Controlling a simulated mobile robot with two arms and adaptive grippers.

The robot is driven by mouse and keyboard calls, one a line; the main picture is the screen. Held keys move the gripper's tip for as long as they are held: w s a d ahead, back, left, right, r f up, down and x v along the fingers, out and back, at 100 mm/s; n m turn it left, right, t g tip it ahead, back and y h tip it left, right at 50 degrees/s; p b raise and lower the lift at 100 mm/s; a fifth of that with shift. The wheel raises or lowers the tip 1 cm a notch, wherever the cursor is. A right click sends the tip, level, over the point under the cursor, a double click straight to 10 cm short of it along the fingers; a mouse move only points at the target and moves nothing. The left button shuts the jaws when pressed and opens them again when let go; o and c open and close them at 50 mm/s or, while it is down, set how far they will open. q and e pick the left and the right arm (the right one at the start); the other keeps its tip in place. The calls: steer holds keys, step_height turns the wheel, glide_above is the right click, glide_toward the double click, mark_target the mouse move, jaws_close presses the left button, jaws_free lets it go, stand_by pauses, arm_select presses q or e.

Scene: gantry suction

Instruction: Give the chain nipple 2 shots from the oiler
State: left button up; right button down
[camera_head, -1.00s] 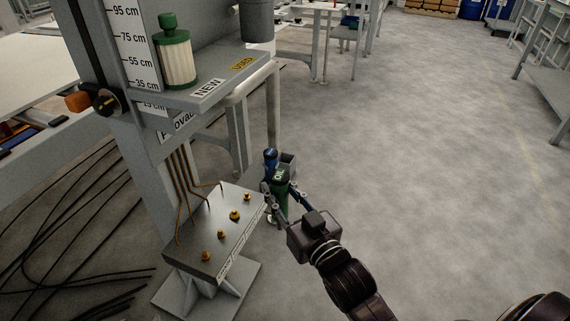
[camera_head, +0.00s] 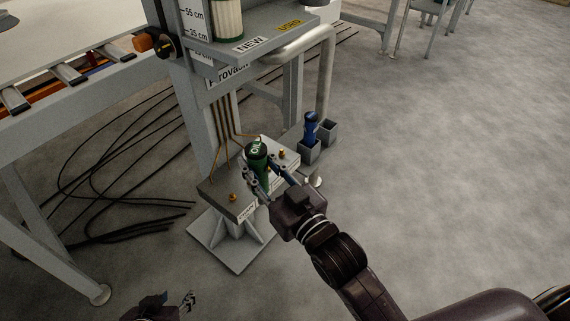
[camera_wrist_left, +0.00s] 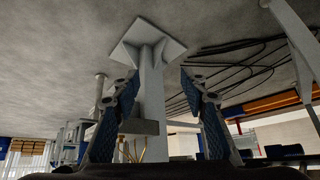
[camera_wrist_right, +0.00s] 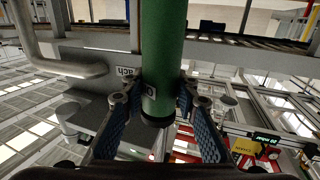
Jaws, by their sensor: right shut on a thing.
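A green oiler (camera_head: 258,163) is held upright in my right gripper (camera_head: 266,185) over the grey nipple block (camera_head: 222,189). My right gripper is shut on it; the green body also shows between the fingers in the right wrist view (camera_wrist_right: 165,45). One brass nipple (camera_head: 233,197) shows left of the oiler and another (camera_head: 282,153) right of it. The oiler and gripper hide the middle of the block. I cannot tell whether the oiler touches a nipple. My left gripper (camera_head: 189,301) is low at the bottom left, open and empty in the left wrist view (camera_wrist_left: 160,115).
A blue oiler (camera_head: 311,127) stands in a grey holder (camera_head: 309,151), with an empty holder (camera_head: 328,130) beside it. A shelf labelled NEW and USED (camera_head: 268,38) overhangs behind the block. Thin copper pipes (camera_head: 229,118) run down to it. Black cables (camera_head: 125,165) lie on the floor left.

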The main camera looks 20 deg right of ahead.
arm_select(q)
steer(key=s+a+f+g+y+p, duration=0.1)
steer(key=s+f+g+p, duration=0.3)
steer(key=s+f, duration=0.4)
steer(key=shift+s+a, duration=0.5)
steer(key=shift+a, duration=0.1)
arm_select(e)
steer(key=w+a+n+g+y, duration=0.2)
steer(key=w+a+n+y, duration=0.1)
steer(key=w+a+y, duration=0.2)
steer(key=w+a, duration=0.2)
steer(key=w, duration=0.1)
steer(key=shift+w+r+n+g, duration=0.3)
steer(key=shift+w+r, duration=0.05)
steer(key=shift+r, duration=0.05)
arm_select(q)
step_height(320, 180, up, 8)
steer(key=b, duration=0.2)
steer(key=shift+s, duration=0.2)
arm_select(e)
steer(key=shift+f, duration=2.35)
arm_select(q)
steer(key=shift+a+r, duration=0.1)
steer(key=shift+r, duration=0.1)
arm_select(e)
steer(key=shift+f, duration=0.25)
